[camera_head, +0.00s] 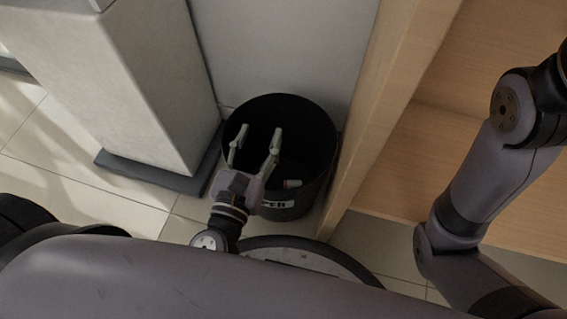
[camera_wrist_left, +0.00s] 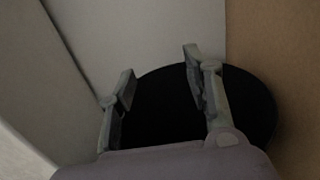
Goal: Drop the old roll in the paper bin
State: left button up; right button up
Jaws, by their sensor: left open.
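The paper bin (camera_head: 322,142) is a round black bin on the floor, with a partly covered white label on its front. A small pale roll with a reddish end (camera_head: 292,183) lies low inside it. My left gripper (camera_head: 257,136) is open and empty, with its fingers over the bin's mouth. In the left wrist view my left gripper (camera_wrist_left: 160,75) is spread above the bin (camera_wrist_left: 258,100), whose inside looks plain black there; the roll cannot be made out. My right gripper is out of view; only its arm shows at the right.
A grey pillar (camera_head: 125,85) on a dark plinth stands left of the bin. A wooden counter panel (camera_head: 375,110) rises close on its right, and a pale wall panel (camera_head: 280,45) is behind it. Tiled floor (camera_head: 85,195) is clear at the left.

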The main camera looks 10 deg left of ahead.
pick_arm(q)
jog(key=s, duration=0.6)
jog(key=shift+a, duration=0.1)
dwell(0.3)
